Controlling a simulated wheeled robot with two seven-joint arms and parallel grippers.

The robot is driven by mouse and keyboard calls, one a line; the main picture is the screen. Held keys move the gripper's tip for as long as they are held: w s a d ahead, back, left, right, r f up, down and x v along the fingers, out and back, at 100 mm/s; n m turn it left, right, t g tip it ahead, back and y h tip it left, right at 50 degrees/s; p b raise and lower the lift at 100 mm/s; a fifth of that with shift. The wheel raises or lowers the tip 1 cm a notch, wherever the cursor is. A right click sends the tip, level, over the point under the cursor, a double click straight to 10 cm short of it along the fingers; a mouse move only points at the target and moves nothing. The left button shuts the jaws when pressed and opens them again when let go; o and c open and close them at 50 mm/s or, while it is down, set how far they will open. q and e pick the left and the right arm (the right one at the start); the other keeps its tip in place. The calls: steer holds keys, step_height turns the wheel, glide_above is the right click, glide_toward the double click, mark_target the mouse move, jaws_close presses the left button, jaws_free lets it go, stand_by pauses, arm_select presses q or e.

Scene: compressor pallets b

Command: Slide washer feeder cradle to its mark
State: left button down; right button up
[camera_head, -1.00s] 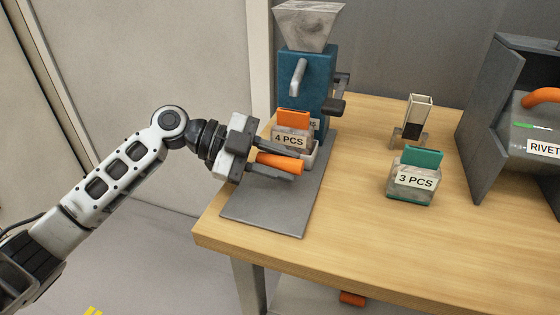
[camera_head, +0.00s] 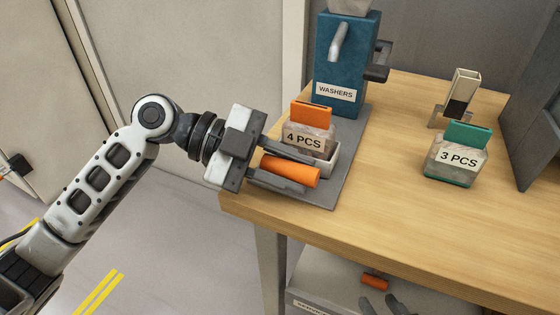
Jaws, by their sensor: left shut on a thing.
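The washer feeder (camera_head: 341,65) is a blue housing with a "WASHERS" label, standing on a grey base plate (camera_head: 345,180) at the table's left end. In front of it on the plate sits the cradle, a pale tray (camera_head: 327,167) with an orange handle (camera_head: 290,171) on its near side. A mottled block labelled "4 PCS" (camera_head: 304,136), with an orange card, stands in the tray. My left gripper (camera_head: 291,171) comes in from the left and is shut on the orange handle. The fingers hide part of the tray. No mark can be made out.
A "3 PCS" block (camera_head: 456,160) with a green card and a small clear-topped holder (camera_head: 462,92) stand to the right. A dark grey panel (camera_head: 535,125) rises at the right edge. The table's front middle is clear. An orange object (camera_head: 375,282) lies below.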

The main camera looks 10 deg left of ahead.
arm_select(q)
steer(key=shift+s+f, duration=0.1)
steer(key=shift+s, duration=0.05)
steer(key=c, duration=1.6)
jaws_free()
steer(key=o, duration=0.4)
steer(key=shift+s+a, duration=0.15)
steer(key=shift+o, duration=0.2)
